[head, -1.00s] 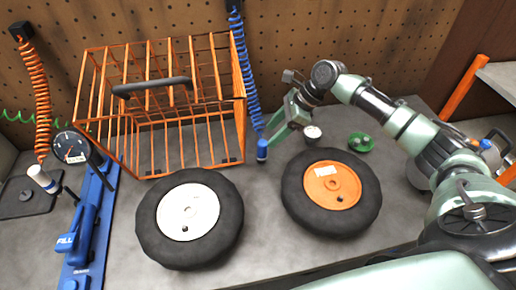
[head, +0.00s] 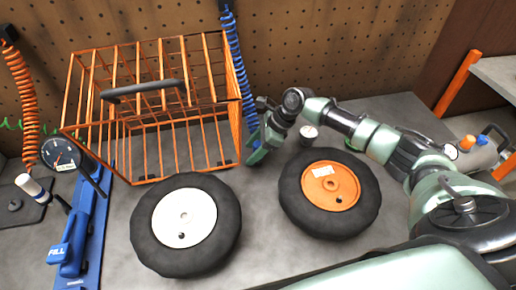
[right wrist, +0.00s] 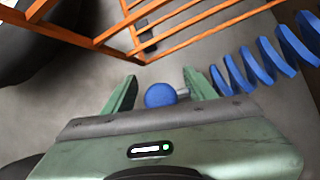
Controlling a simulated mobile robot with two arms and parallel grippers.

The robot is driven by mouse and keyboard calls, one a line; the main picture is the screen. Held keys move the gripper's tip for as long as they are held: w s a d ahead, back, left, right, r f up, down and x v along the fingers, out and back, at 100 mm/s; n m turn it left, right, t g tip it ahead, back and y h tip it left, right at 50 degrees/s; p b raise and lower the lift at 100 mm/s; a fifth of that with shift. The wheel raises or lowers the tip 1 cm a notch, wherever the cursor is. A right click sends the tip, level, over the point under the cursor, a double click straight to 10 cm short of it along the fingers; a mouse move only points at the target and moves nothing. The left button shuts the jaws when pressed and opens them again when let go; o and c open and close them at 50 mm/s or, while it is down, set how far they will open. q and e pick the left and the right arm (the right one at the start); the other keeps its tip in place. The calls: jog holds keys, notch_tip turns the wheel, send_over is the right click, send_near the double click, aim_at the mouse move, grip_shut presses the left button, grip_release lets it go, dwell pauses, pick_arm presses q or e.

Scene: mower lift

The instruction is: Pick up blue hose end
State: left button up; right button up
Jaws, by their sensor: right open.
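The blue coiled hose (head: 236,62) hangs down along the pegboard, just right of the orange wire cage; its coils also show in the right wrist view (right wrist: 262,66). The blue hose end (right wrist: 160,95) sits between the two fingers of my right gripper (right wrist: 161,92), with a visible gap on each side. In the head view, my right gripper (head: 256,150) is at the bottom of the hose and mostly hides the hose end. Its jaws are open. My left gripper is not in view.
The orange wire cage (head: 150,125) stands close left of my right gripper. A white-hubbed wheel (head: 186,218) and an orange-hubbed wheel (head: 330,188) lie in front on the grey bench. A blue pump with a gauge (head: 60,153) is at left. An orange coiled hose (head: 22,92) hangs far left.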

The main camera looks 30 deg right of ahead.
grip_shut()
jog(key=shift+r, duration=0.1)
